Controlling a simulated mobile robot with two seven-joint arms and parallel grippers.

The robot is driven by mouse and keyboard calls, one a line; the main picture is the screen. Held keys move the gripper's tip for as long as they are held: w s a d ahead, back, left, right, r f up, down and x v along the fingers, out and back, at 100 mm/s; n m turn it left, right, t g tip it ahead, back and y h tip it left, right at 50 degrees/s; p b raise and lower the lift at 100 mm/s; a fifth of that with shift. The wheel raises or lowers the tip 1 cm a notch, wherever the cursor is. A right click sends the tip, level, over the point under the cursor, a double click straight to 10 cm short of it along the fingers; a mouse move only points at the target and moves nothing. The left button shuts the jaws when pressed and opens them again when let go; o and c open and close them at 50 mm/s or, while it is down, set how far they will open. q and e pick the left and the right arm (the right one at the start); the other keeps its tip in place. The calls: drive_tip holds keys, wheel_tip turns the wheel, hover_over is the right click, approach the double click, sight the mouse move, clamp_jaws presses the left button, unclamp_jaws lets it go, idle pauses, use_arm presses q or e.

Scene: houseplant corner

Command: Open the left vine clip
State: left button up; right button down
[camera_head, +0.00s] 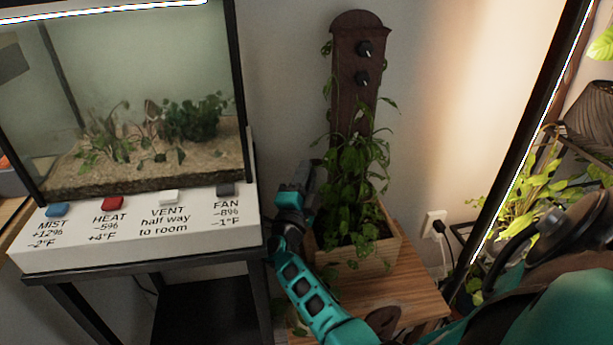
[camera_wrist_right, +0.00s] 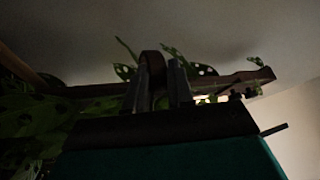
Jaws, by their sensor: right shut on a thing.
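The planter (camera_head: 385,245) holds leafy vines (camera_head: 350,165) against a tall dark wooden board (camera_head: 352,115). My right gripper (camera_head: 313,178) is at the left edge of the foliage. In the wrist view, the right gripper (camera_wrist_right: 158,82) is shut on a brown rounded piece (camera_wrist_right: 152,66) in front of a long brown bar with spotted leaves. I cannot tell for sure whether this piece is the left vine clip. No clip shows clearly in the head view, where leaves and the gripper cover that area. My left gripper is not in view.
Two black knobs (camera_head: 365,48) sit high on the board. A glass terrarium (camera_head: 140,120) with labelled buttons on its white base (camera_head: 140,225) stands close at left. The planter stands on a wooden stool (camera_head: 395,285). A lit plant shelf (camera_head: 545,120) is at right.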

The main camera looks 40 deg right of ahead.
drive_tip(key=c, duration=1.2)
unclamp_jaws()
drive_tip(key=shift+o, duration=1)
drive_tip(key=shift+s+r+t+y, duration=0.1)
drive_tip(key=shift+t+y, duration=0.2)
